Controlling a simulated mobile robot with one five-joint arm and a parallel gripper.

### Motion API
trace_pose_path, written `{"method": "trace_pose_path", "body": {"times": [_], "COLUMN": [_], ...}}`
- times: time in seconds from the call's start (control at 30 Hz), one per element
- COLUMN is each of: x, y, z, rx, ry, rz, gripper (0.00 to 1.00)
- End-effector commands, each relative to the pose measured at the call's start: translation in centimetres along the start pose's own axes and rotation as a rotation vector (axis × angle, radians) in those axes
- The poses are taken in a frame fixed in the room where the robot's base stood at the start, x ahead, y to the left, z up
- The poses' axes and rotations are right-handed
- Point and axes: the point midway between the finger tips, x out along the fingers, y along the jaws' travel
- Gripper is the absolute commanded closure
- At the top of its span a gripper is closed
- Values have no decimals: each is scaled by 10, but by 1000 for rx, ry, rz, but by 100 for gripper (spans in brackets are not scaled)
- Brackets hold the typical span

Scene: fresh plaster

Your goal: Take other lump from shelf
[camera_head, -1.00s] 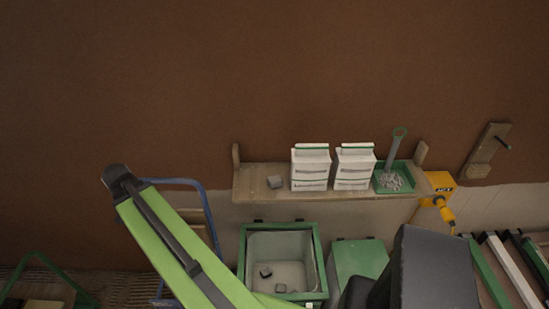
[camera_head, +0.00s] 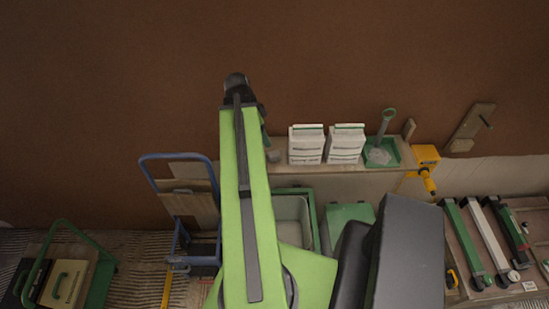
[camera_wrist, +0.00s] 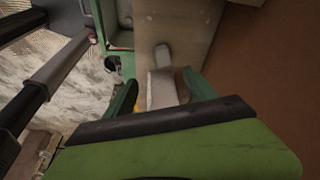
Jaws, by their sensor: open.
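In the head view a small grey lump (camera_head: 273,156) sits near the left end of the wooden shelf (camera_head: 345,168), just right of my raised arm. In the wrist view my gripper (camera_wrist: 160,78) is open, its two green fingers apart at the shelf's near end. A small grey block, seemingly the lump (camera_wrist: 162,54), lies on the shelf (camera_wrist: 187,30) just beyond the fingertips. A paler upright piece stands between the fingers; I cannot tell whether it is the shelf's end piece. In the head view my arm hides most of the gripper.
Two white cartons (camera_head: 306,147) and a green tray (camera_head: 395,150) with a scoop stand farther right on the shelf. A green-rimmed tub (camera_head: 314,222) is below, partly hidden by my arm. A blue hand truck (camera_head: 150,178) stands left. The brown wall (camera_wrist: 270,70) is close behind.

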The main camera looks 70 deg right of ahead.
Motion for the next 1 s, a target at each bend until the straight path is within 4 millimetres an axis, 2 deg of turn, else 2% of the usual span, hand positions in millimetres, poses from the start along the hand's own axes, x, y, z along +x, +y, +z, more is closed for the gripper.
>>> {"method": "trace_pose_path", "body": {"times": [0.03, 0.3, 0.4, 0.57, 0.67, 0.9, 1.0], "x": [23, 77, 84, 83, 94, 134, 135], "y": [0, -1, -1, -1, -4, -8, -8], "z": [4, 3, 2, 1, 2, 4, 3], "rx": [0, -1, -2, -3, -2, -2, -3], "ry": [0, 0, 0, 0, 0, 0, 0], "rz": [0, -1, -1, -1, -1, -1, -1], "gripper": [35, 35, 35, 35, 35, 35, 35]}}
